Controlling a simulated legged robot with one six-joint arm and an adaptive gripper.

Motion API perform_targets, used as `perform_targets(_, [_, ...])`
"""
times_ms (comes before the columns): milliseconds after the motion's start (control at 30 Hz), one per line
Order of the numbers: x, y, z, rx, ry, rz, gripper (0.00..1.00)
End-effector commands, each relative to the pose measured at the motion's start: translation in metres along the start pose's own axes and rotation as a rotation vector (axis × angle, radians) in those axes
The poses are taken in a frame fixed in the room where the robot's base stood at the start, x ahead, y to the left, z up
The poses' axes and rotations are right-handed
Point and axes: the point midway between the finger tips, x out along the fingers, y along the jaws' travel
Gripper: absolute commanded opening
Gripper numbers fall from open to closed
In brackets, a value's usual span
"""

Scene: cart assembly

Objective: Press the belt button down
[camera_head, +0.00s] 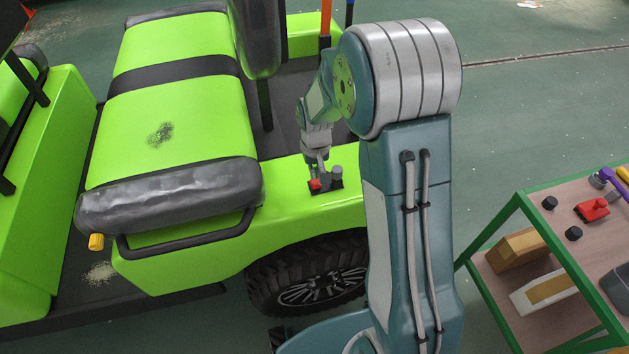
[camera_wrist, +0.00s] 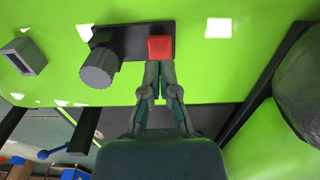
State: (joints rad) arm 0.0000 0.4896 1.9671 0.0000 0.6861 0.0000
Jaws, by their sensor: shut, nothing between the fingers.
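The red belt button (camera_head: 315,184) sits on a small black panel on the green side of the cart, above the wheel. It also shows in the wrist view (camera_wrist: 159,47), square and red at the right end of the black panel (camera_wrist: 130,40). My gripper (camera_wrist: 159,66) is shut and empty. Its fingertips are at the button's lower edge in the wrist view. I cannot tell whether they touch it or whether the button is pressed in. In the head view, my gripper (camera_head: 319,170) points down just above the button.
A ridged grey knob (camera_wrist: 98,68) stands beside the button on the panel. A grey square socket (camera_wrist: 24,57) is further left. The green cart seat (camera_head: 175,120) lies left of my arm. A green-framed parts table (camera_head: 540,220) stands at the right, with open floor between.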

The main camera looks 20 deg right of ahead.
Motion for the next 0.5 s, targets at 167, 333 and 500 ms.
perform_targets(167, [-0.017, 0.000, -0.001, 0.000, 0.004, 0.000, 0.00])
perform_targets(333, [-0.031, 0.000, -0.001, 0.000, 0.004, 0.000, 0.00])
perform_targets(500, [-0.045, 0.000, -0.001, 0.000, 0.003, 0.000, 0.00])
